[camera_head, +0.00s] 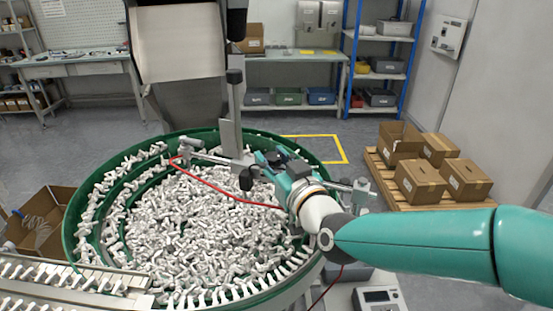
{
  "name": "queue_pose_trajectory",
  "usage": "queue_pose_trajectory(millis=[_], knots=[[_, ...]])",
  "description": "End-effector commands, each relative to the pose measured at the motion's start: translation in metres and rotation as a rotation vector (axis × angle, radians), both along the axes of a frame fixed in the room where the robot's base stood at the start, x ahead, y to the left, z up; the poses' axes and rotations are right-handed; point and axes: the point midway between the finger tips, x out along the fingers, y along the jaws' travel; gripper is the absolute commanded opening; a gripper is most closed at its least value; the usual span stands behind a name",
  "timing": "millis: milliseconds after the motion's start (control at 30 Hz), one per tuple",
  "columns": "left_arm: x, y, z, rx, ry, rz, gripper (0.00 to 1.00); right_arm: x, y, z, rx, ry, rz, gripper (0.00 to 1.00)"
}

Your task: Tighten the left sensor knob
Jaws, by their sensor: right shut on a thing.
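My right gripper (261,164) reaches in from the right and is shut at the right end of this rod, beside the grey post. It appears to be shut on the left sensor knob, which the fingers mostly hide. A dark cylindrical part (246,179) hangs just left of the fingertips. My left gripper is not in view.
A grey post (235,120) rises over the bowl. Another metal bracket (360,190) stands at the bowl's right rim, close behind my right arm. A linear track (70,285) runs at the lower left. Cardboard boxes (420,183) sit on a pallet at the right.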

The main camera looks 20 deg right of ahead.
Motion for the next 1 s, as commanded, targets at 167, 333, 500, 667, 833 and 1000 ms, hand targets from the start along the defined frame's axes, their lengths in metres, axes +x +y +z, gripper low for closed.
queue_pose_trajectory(millis=[167,333,500,667,833,1000], knots=[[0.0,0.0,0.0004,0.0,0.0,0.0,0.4,0.0001,-0.0003,0.0016,0.002,-0.004,-0.008,0.03],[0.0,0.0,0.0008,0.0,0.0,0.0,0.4,0.0,-0.0004,0.0018,0.001,-0.004,-0.016,0.03],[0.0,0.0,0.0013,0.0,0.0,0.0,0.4,-0.0002,-0.0007,0.0019,0.001,-0.004,-0.029,0.03],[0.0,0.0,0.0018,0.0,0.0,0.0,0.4,-0.0002,-0.0013,0.0022,0.001,-0.005,-0.044,0.03],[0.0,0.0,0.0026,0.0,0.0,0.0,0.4,-0.0003,-0.0013,0.0024,0.0,-0.005,-0.063,0.03],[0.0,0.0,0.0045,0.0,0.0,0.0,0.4,-0.0004,-0.001,0.0025,0.0,-0.004,-0.104,0.03]])
